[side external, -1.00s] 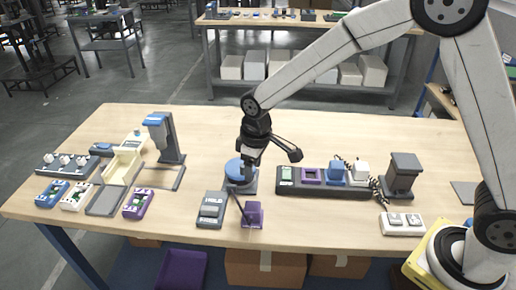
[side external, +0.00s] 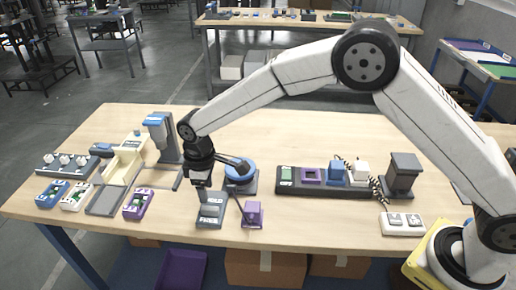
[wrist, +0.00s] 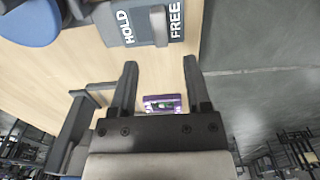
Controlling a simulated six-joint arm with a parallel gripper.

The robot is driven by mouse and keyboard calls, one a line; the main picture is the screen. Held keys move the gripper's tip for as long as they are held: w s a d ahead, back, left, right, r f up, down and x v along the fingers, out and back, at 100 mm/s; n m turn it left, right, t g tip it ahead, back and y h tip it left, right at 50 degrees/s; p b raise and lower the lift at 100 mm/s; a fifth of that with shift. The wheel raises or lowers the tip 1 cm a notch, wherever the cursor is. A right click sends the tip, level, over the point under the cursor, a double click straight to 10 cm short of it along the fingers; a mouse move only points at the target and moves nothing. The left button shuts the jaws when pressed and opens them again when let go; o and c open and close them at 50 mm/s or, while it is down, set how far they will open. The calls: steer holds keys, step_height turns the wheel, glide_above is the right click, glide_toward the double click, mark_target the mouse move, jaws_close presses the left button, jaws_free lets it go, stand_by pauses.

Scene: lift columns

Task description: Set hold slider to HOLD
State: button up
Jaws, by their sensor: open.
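The hold slider unit (side external: 210,211) is a grey box near the table's front edge, with white HOLD and FREE lettering. In the wrist view the unit (wrist: 148,24) is at the top, cut off by the frame edge, with HOLD on the left and FREE on the right. In the side view my gripper (side external: 203,184) hangs just above the unit's far side.
A blue round-topped device (side external: 240,171) stands close on the right, and a purple block (side external: 253,213) with a dark rod is right of the unit. A purple-framed module (side external: 138,204) lies to the left. A grey stand (side external: 166,140) rises behind left. Bare table lies between.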

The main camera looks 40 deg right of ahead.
mark_target(209, 208)
steer(key=shift+f, duration=3.65)
jaws_close()
